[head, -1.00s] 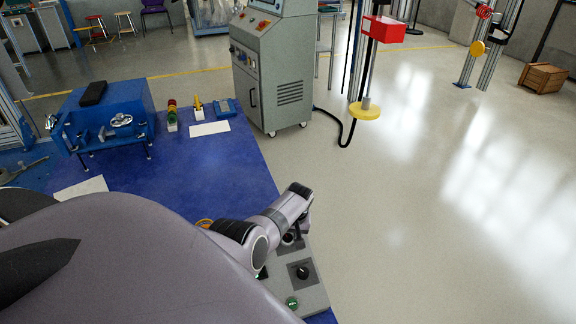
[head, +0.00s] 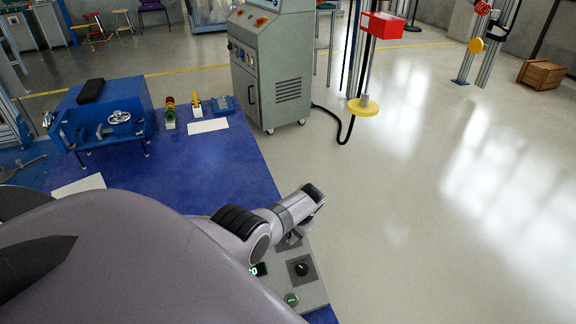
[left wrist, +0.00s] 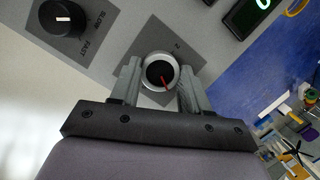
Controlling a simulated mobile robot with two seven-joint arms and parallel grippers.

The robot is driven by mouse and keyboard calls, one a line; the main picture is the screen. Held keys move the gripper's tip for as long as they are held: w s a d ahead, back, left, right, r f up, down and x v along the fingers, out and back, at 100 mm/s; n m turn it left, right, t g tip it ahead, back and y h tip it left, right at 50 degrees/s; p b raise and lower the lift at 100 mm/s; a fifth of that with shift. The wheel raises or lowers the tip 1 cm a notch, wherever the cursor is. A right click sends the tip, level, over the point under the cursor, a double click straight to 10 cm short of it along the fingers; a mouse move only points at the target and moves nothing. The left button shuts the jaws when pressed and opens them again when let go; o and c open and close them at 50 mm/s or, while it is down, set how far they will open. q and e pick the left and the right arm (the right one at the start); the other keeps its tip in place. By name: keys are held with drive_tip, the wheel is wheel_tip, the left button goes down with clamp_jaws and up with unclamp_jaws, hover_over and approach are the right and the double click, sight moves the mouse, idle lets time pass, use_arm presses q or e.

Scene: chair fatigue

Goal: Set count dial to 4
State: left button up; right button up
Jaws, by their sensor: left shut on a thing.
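The count dial (left wrist: 160,72) is a round knob with a silver rim, a dark centre and a red pointer line, on a dark square plate in the left wrist view. My left gripper (left wrist: 158,78) has its two grey fingers on either side of this dial and is shut on it. The red line points down and slightly right in that view. In the head view my left forearm and wrist cover the dial. A dark display (left wrist: 250,14) beside it has a lit digit, partly cut off; in the head view the display (head: 258,270) seems to read 0.
The grey control panel (head: 312,288) also bears a black slow-fast knob (head: 302,269) and a green button (head: 292,299). It sits at the edge of the blue table (head: 215,165). A blue machine (head: 105,110) and a grey cabinet (head: 272,80) stand farther back.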

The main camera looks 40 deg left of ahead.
idle(0.3)
use_arm(q)
drive_tip(key=o, duration=1.1)
drive_tip(key=shift+c, duration=0.2)
drive_tip(key=p+v, duration=0.5)
drive_tip(key=v, duration=0.2)
